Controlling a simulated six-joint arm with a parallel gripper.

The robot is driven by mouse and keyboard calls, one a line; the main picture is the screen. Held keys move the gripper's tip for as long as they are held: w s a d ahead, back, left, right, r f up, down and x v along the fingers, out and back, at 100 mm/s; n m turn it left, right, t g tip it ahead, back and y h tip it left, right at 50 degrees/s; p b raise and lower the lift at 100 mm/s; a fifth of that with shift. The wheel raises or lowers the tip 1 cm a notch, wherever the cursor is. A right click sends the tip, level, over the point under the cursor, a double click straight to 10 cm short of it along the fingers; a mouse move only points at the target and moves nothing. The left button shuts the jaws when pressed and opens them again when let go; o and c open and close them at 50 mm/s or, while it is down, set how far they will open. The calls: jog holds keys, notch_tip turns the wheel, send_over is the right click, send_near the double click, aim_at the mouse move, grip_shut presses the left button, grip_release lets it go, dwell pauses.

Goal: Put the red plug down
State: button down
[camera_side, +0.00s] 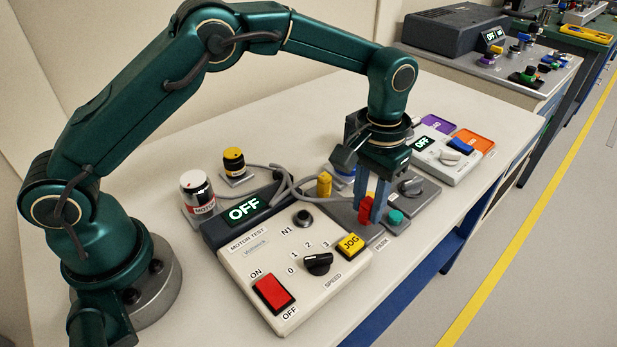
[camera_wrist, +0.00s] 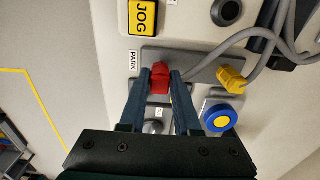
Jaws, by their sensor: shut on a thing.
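The red plug (camera_side: 365,209) is between the fingers of my gripper (camera_side: 375,196), low over the grey plate labelled PARK (camera_side: 340,214). In the wrist view the fingertips (camera_wrist: 159,74) close on the red plug (camera_wrist: 160,84) from both sides. The grey plate (camera_wrist: 195,65) shows beside it there. I cannot tell whether the plug is seated in the plate or just above it. A yellow plug (camera_side: 324,184) stands upright on the same plate; it also shows in the wrist view (camera_wrist: 231,78) with a grey cable.
The motor test panel (camera_side: 248,268) has an empty-looking N1 socket (camera_side: 303,219), a yellow JOG button (camera_side: 351,246), a speed knob (camera_side: 318,263) and a red switch (camera_side: 273,293). Its display reads OFF. Grey cables loop behind.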

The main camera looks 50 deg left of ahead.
jog(key=shift+f, duration=0.6)
jog(key=c, duration=0.6)
grip_release()
jog(key=shift+f, duration=0.1)
